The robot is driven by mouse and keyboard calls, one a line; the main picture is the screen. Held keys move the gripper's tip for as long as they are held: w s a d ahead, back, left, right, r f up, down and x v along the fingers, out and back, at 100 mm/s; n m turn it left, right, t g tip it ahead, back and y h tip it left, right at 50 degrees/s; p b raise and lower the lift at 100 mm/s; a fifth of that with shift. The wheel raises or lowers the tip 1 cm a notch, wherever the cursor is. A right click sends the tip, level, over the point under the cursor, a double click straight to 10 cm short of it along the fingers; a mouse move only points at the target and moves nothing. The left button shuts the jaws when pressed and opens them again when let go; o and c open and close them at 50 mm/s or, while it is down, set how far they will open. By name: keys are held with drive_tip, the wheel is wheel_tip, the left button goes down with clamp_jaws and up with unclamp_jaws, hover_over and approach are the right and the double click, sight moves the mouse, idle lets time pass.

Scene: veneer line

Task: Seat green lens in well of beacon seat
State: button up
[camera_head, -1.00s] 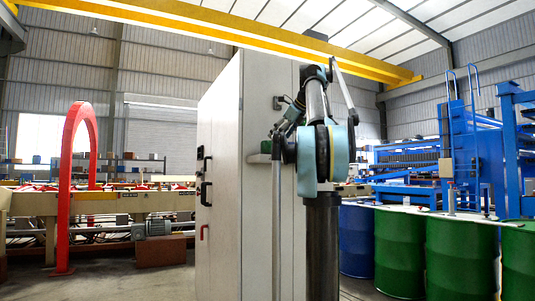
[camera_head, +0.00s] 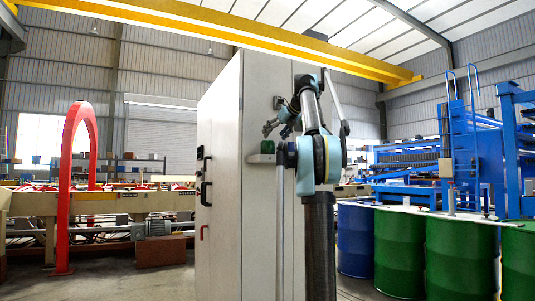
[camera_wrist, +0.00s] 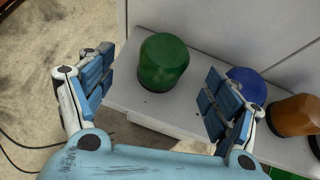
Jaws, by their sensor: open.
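The green lens (camera_wrist: 163,62), a domed cap, stands upright on a narrow pale shelf (camera_wrist: 160,110) in the wrist view. My gripper (camera_wrist: 160,88) is open and empty, with one blue-padded finger left of the lens and the other right of it. Neither finger clearly touches it. In the head view my gripper (camera_head: 270,128) is small, just above a green shape (camera_head: 267,147) on the cabinet's side, apparently the lens. I cannot make out the beacon seat or its well in either view.
A blue cap (camera_wrist: 246,84) stands partly behind the right finger, and an orange-brown cap (camera_wrist: 294,115) is farther right. The pale cabinet (camera_head: 222,170) rises behind the shelf. Blue and green drums (camera_head: 398,250) stand at the right. A dark cable (camera_wrist: 18,145) lies at lower left.

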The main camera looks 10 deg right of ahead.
sight(268, 145)
drive_tip(key=x, duration=0.3)
drive_tip(key=shift+w+a+f, duration=0.1)
drive_tip(key=shift+d+x, duration=0.2)
drive_tip(key=shift+x, duration=1.1)
drive_tip(key=shift+d+x, duration=0.2)
drive_tip(key=shift+x, duration=1.05)
drive_tip(key=shift+w, duration=0.15)
drive_tip(key=shift+c, duration=0.2)
drive_tip(key=c, duration=1.1)
